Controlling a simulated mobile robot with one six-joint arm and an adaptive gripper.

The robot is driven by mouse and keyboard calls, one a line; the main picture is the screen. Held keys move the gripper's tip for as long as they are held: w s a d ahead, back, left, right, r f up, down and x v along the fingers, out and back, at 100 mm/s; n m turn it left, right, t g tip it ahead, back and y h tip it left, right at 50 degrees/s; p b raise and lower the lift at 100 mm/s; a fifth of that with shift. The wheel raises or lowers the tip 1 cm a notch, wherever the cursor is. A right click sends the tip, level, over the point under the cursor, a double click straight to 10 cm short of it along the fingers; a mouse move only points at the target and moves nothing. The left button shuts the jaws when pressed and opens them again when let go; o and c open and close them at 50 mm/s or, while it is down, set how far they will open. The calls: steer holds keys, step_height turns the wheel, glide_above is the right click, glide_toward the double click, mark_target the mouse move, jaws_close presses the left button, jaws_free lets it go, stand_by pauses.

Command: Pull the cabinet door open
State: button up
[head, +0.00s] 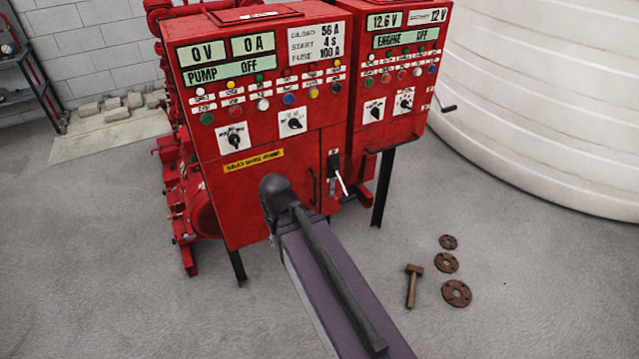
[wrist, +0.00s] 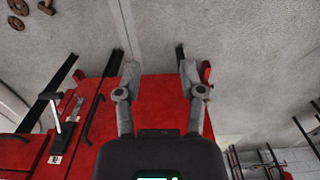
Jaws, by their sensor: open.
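The red pump cabinet (head: 235,105) stands left of centre in the head view. Its lower front door (head: 250,195) has a yellow label and looks shut. A dark bar handle (head: 313,186) sits near the door's right edge. In the wrist view, which looks upside down, the red door (wrist: 155,105) lies behind my gripper (wrist: 159,68). My gripper is open, with two grey fingers spread apart and nothing visible between them. The handle (wrist: 95,118) is left of the fingers there, apart from them. My arm hides my gripper in the head view.
A switch lever (head: 338,175) stands right of the handle. A second red cabinet (head: 395,85) adjoins on the right. A hammer (head: 412,285) and rusty flanges (head: 455,293) lie on the floor at right. A white tank (head: 560,100) stands behind.

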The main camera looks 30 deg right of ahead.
steer(key=m+t+p, duration=0.2)
steer(key=t, duration=0.3)
glide_toward(315, 182)
step_height(315, 182, up, 2)
steer(key=shift+s+a+r+h, duration=0.15)
steer(key=shift+s+a+h, duration=0.05)
steer(key=shift+a+h, duration=0.2)
steer(key=shift+g, duration=0.3)
steer(key=b+x, duration=1.2)
steer(key=x, duration=0.1)
steer(key=shift+w+f+b, duration=0.2)
steer(key=shift+f+b, duration=0.15)
steer(key=shift+b, duration=0.05)
